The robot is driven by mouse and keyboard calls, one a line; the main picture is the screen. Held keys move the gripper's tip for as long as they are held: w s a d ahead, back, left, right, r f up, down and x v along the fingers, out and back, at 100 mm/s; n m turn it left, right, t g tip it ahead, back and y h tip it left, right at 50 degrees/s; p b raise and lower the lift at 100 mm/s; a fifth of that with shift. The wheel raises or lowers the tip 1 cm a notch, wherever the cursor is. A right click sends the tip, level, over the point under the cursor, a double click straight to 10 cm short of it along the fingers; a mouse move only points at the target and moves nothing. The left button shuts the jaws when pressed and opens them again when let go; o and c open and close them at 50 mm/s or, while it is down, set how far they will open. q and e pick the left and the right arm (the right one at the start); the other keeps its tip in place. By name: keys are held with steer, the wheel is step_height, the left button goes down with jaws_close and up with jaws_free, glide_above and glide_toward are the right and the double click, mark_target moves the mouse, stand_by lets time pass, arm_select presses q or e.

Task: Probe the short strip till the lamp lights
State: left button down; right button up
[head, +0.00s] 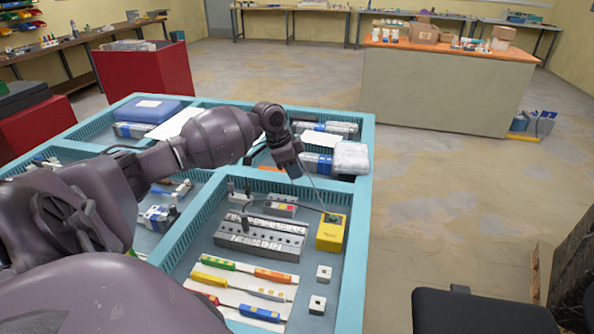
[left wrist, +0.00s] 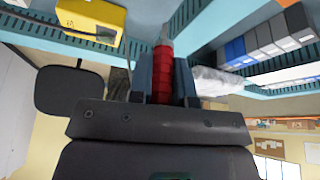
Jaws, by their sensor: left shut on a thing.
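My left gripper (head: 292,168) hangs above the back of the near tray compartment. In the left wrist view, its fingers (left wrist: 165,62) are shut on a red ribbed probe handle (left wrist: 162,78) with a grey tip. A thin cable runs from there to the yellow box (head: 330,234), which also shows in the left wrist view (left wrist: 88,14). A long grey strip (head: 262,240) with a row of sockets lies left of the box. A short light block with a red patch (head: 283,207) lies behind it, apart from the probe. I cannot make out a lit lamp. My right gripper is out of view.
A black plug (head: 245,223) stands at the long strip, with a dark cable arching past the short block. Two white socket boxes (head: 324,272) and several coloured-handled tools (head: 262,313) lie nearer. Blue tray walls (head: 361,200) surround them. Clear bag (head: 351,157) stands behind.

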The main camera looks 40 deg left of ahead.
arm_select(q)
steer(key=shift+s+f, duration=0.15)
steer(key=shift+f, duration=0.2)
step_height(320, 180, down, 4)
steer(key=b, duration=0.3)
steer(key=shift+r, duration=0.2)
steer(key=shift+f+b, duration=0.4)
steer(key=shift+f, duration=0.1)
steer(key=shift+r, duration=0.2)
steer(key=shift+r+p, duration=0.15)
steer(key=shift+p, duration=0.2)
steer(key=shift+f, duration=0.6)
